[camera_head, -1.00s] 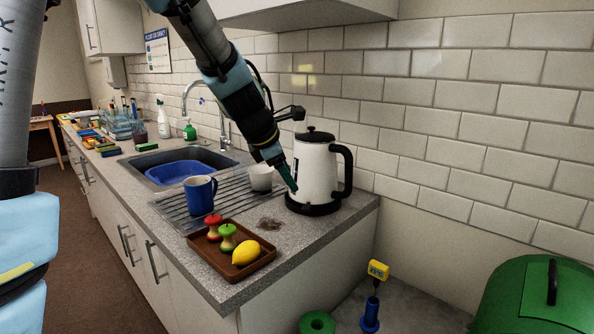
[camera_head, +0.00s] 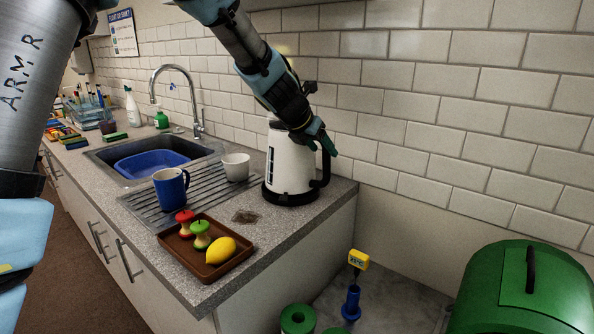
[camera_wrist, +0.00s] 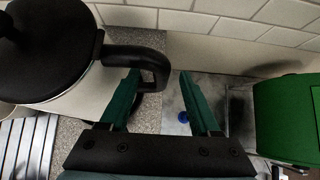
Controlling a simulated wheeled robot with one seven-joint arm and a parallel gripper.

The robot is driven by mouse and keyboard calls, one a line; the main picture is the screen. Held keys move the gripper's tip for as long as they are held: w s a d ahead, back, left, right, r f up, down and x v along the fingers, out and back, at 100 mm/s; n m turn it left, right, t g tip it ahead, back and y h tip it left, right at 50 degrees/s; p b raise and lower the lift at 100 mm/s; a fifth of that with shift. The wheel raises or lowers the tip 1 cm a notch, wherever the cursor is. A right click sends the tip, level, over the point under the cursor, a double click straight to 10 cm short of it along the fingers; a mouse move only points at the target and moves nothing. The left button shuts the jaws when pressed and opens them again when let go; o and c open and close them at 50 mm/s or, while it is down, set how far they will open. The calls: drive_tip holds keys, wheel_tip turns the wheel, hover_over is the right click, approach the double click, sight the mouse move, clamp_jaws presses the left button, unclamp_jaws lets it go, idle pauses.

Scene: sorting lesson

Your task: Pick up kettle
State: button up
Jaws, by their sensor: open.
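The kettle (camera_head: 289,165) is white with a black base and black handle (camera_head: 325,165). It stands upright on the counter at the right end. My gripper (camera_head: 326,142) is in front of and above the kettle's right side, near the top of the handle. In the wrist view, my gripper (camera_wrist: 161,95) is open, its two green fingers spread. The handle (camera_wrist: 150,60) reaches in beside and partly behind the left finger; I cannot tell whether they touch. The black lid (camera_wrist: 45,45) fills the upper left there. My arm hides part of the kettle's top in the head view.
A brown tray (camera_head: 179,265) with apple cores and a lemon (camera_head: 221,251) sits at the counter's front. A blue mug (camera_head: 171,187) and white cup (camera_head: 235,167) stand on the drainer. The tiled wall (camera_head: 415,120) is close behind. A green bin (camera_head: 520,305) stands lower right.

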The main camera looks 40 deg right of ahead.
sight(324, 152)
drive_tip(key=shift+x, duration=1.9)
drive_tip(key=shift+s+a+f, duration=0.1)
drive_tip(key=shift+s, duration=0.05)
clamp_jaws()
drive_tip(key=shift+r, duration=0.2)
